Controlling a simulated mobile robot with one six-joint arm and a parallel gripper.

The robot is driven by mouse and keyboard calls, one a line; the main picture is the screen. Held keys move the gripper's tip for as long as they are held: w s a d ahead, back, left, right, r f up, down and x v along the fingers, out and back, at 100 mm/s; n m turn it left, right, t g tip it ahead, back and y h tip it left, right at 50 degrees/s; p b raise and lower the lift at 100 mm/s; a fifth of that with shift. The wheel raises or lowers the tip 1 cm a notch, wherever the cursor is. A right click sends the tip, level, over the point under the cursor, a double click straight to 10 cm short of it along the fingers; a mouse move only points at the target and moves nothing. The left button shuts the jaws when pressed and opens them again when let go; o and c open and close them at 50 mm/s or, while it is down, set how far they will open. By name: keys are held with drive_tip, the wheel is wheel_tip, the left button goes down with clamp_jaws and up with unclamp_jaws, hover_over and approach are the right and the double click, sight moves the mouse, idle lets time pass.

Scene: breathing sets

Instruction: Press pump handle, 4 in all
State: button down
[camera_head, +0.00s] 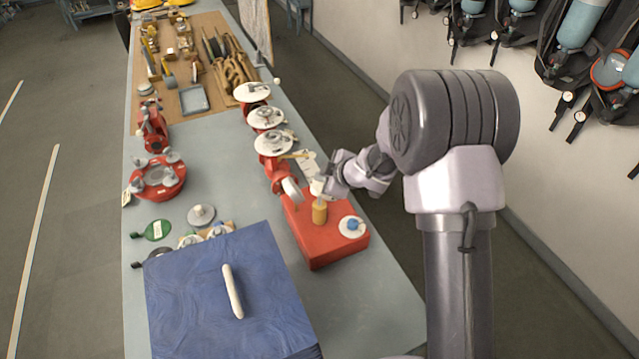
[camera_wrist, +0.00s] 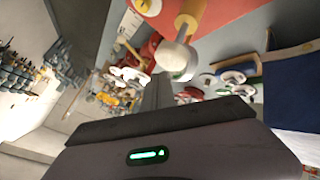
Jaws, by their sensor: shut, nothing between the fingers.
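A red box (camera_head: 325,250) stands on the grey bench. A yellow post (camera_head: 320,213) with a white knob (camera_head: 317,187) rises from it, and this looks like the pump handle. In the wrist view the yellow post (camera_wrist: 191,14) and its white knob (camera_wrist: 176,60) show up close, just past my fingers. My gripper (camera_head: 331,181) is shut and empty, close beside the white knob at its upper right. I cannot tell whether it touches the knob. The gripper's dark fingers (camera_wrist: 158,92) also show in the wrist view.
A white disc with a blue knob (camera_head: 352,226) sits on the red box's right end. A blue case (camera_head: 220,300) with a white handle fills the front left. White-topped red fittings (camera_head: 273,144) stand behind the box. Breathing sets (camera_head: 580,50) hang on the right wall.

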drive_tip(key=shift+r, duration=0.1)
wheel_tip(320, 180, up, 5)
drive_tip(key=p, duration=0.5)
idle(0.6)
